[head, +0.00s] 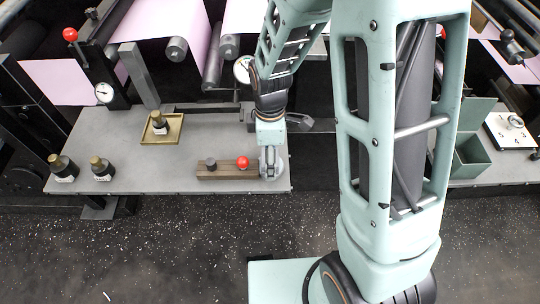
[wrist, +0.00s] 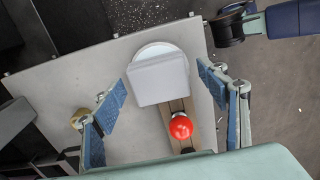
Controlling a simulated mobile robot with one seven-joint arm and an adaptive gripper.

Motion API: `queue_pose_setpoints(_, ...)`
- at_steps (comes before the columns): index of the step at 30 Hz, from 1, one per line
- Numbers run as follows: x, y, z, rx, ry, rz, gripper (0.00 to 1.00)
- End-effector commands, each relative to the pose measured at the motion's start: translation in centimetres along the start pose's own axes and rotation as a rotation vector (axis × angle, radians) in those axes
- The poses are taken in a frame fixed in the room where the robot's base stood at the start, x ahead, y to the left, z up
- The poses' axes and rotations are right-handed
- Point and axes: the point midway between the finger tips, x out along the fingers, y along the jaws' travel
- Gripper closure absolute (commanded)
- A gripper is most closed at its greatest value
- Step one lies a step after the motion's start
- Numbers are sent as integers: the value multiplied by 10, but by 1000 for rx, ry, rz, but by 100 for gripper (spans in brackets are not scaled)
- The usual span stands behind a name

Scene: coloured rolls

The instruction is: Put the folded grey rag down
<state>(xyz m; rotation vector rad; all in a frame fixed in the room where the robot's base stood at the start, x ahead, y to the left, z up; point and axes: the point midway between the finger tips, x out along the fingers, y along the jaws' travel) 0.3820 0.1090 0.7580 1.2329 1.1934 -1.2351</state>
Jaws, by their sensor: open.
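A pale grey square, which looks like the folded rag (wrist: 158,80), lies flat over a round white dish (wrist: 155,50) in the wrist view. It covers most of the dish and the end of a wooden block. My gripper (wrist: 163,82) is open above it, with one blue-padded finger on each side and gaps between fingers and rag. In the head view my gripper (head: 268,160) points down at the table's right end, over the dish (head: 281,174). The rag cannot be made out there behind the gripper.
The wooden block (head: 222,172) beside the dish carries a red ball knob (head: 242,162) and a dark knob (head: 211,164). A brass tray (head: 175,138) with a bottle and two more bottles stand left on the grey table (head: 130,165). A green bin (head: 472,155) stands right.

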Motion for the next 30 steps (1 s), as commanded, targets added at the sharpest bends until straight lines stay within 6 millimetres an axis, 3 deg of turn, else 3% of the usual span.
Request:
queue_pose_setpoints(15, -102, 1, 0, 1, 2, 5, 32)
queue_pose_setpoints(21, -119, 0, 0, 1, 1, 2, 32)
queue_pose_setpoints(30, -120, 0, 0, 0, 0, 1, 32)
